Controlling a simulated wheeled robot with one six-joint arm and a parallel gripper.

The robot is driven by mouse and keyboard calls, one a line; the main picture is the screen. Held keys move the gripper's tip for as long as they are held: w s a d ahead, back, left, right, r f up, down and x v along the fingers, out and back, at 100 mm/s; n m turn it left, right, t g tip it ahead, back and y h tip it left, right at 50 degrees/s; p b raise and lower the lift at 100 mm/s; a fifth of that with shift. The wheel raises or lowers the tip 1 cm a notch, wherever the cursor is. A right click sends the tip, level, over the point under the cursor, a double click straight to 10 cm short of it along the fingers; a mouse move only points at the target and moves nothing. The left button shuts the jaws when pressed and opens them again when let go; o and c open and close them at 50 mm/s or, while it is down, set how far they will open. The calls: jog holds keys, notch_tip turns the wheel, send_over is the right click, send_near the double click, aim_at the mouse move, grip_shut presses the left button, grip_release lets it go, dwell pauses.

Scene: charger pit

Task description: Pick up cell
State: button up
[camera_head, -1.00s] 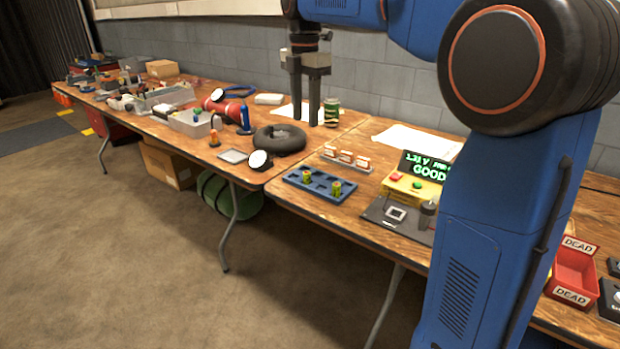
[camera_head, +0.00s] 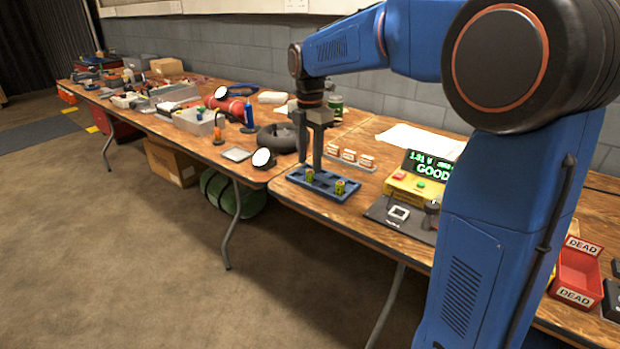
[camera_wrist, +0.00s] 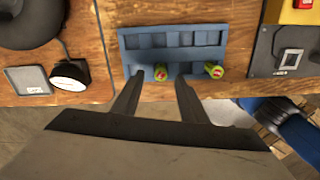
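Two green-yellow cells stand upright in a blue tray (camera_head: 325,188) on the wooden table. The left cell (camera_head: 310,175) shows in the wrist view (camera_wrist: 161,73) between my finger lines. The right cell (camera_head: 340,187) also shows in the wrist view (camera_wrist: 214,71), just right of my right finger. My gripper (camera_head: 311,163) points down over the tray's left part, its fingers apart and nothing held. In the wrist view my gripper (camera_wrist: 158,85) has its two fingers spread either side of the left cell. I cannot tell how far the fingertips are above it.
A battery tester (camera_head: 418,185) with a lit "GOOD" display stands right of the tray. A rack of white-and-orange boxes (camera_head: 349,157) sits behind the tray. A round mirror (camera_head: 263,159) and a black ring (camera_head: 279,138) are to the left.

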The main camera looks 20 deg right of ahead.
aim_at(310, 171)
jog(key=shift+f, duration=1.75)
grip_shut()
notch_tip(310, 171, up, 10)
jog(key=shift+s, duration=0.1)
